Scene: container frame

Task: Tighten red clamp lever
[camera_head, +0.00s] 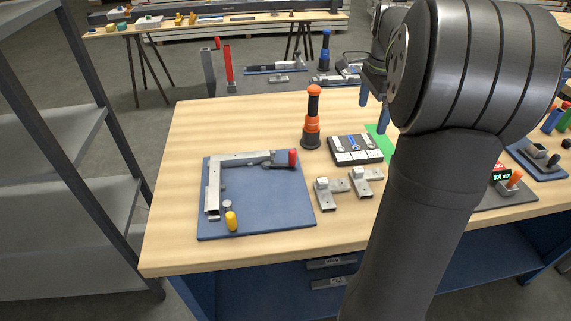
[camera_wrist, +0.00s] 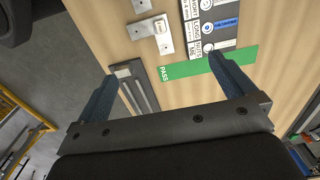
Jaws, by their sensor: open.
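A red clamp lever (camera_head: 293,157) stands upright at the far right corner of an L-shaped metal frame (camera_head: 245,159) on a blue board (camera_head: 265,205). A second lever, yellow (camera_head: 231,221), is at the near left end of the frame. The red lever is not in the wrist view.
An orange and black screwdriver-like tool (camera_head: 312,120) stands upright behind the board. Two metal brackets (camera_head: 328,195) and a dark labelled panel (camera_head: 355,150) lie to its right. A green PASS strip (camera_wrist: 205,64) lies below my fingers. Bare wood shows left of the board.

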